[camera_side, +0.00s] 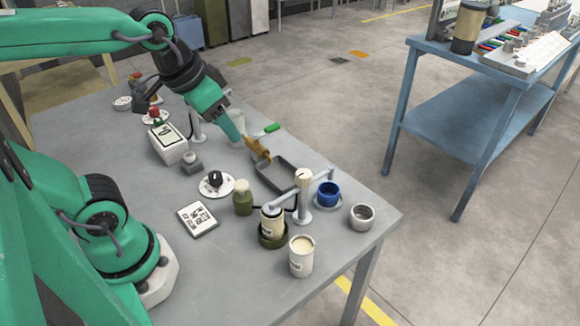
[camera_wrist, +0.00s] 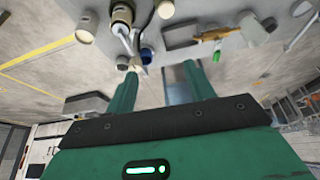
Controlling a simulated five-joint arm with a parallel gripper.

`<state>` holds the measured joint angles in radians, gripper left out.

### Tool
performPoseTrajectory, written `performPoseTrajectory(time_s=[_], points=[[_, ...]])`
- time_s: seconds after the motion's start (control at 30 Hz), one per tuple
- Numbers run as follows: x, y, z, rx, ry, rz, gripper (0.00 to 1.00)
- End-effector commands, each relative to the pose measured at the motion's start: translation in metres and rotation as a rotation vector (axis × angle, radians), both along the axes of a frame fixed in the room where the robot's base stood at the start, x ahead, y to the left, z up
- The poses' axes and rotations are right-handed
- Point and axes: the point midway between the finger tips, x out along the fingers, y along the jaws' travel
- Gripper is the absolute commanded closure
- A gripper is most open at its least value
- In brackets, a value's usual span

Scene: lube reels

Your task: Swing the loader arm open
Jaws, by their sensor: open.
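The loader arm (camera_side: 317,183) is a grey bar on a pale upright post (camera_side: 303,195) near the table's front right corner. One side of the bar reaches over a blue cup (camera_side: 327,193); a grey bar also runs from the post to a cream cylinder (camera_side: 271,222). In the wrist view the grey bar (camera_wrist: 126,40) shows at the top, by the blue cup (camera_wrist: 147,55). My gripper (camera_side: 236,130) is above the table, back and left of the loader arm. In the wrist view my gripper (camera_wrist: 160,76) has its green fingers apart, with nothing between them.
A grey tray (camera_side: 276,178) with a brown tool (camera_side: 257,149) lies between my gripper and the post. A white tub (camera_side: 301,257), a grey cup (camera_side: 362,216) and an olive bottle (camera_side: 242,198) stand close by. A blue workbench (camera_side: 480,95) is at right.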

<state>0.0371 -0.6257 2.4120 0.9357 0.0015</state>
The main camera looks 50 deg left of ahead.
Motion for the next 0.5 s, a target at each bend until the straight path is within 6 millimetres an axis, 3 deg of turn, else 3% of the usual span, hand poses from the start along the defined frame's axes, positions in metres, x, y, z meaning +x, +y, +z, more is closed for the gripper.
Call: performPoseTrajectory(time_s=[0.5], points=[[0.071, -0.04, -0.009, 0.024, 0.231, -0.122, 0.47]])
